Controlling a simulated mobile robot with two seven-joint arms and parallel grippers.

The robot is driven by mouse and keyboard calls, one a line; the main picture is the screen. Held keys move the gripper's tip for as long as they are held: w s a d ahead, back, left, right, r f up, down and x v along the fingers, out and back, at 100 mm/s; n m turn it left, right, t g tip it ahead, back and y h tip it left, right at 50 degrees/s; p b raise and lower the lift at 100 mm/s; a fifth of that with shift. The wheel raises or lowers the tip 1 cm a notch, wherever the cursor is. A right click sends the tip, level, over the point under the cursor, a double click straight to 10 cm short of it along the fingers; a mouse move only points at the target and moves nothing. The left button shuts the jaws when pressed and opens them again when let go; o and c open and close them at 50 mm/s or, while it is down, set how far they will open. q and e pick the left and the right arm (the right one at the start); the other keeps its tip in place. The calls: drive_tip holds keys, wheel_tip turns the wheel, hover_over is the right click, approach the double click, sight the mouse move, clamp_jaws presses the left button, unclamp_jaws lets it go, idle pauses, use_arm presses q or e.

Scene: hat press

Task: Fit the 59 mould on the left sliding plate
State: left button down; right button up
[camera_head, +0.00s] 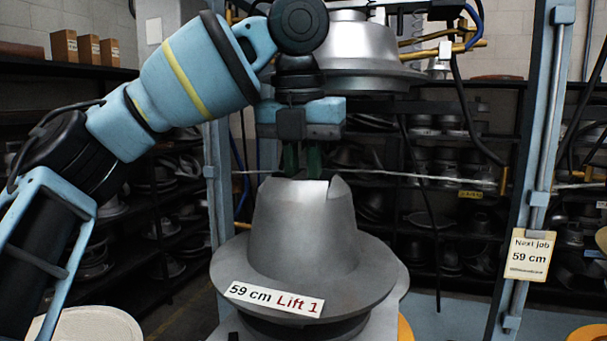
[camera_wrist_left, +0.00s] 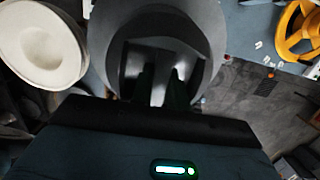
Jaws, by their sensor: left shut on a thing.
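The 59 mould (camera_head: 300,238) is a grey metal hat shape with a wide brim, upright, in the middle of the head view. Its white label (camera_head: 273,299) reads "59 cm Lift 1". My left gripper (camera_head: 303,170) points down and is shut on the top of the mould's crown. The left wrist view shows the fingers (camera_wrist_left: 163,85) reaching into the opening in the crown of the mould (camera_wrist_left: 205,25). A dark round part shows under the brim; the brim hides most of the sliding plate, and I cannot tell whether the mould touches it. My right gripper is out of view.
A silver upper press mould (camera_head: 352,55) hangs above and behind my gripper. A blue press post (camera_head: 545,150) with a "Next job 59 cm" card (camera_head: 528,255) stands at right. A cream hat form (camera_wrist_left: 40,45) lies left of the mould. A yellow handwheel (camera_wrist_left: 298,30) is at right.

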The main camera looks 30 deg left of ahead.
use_arm(q)
drive_tip(key=shift+f, duration=1.65)
idle(0.4)
drive_tip(key=shift+f, duration=1.8)
idle(0.8)
drive_tip(key=c, duration=1.3)
unclamp_jaws()
drive_tip(key=shift+f, duration=0.15)
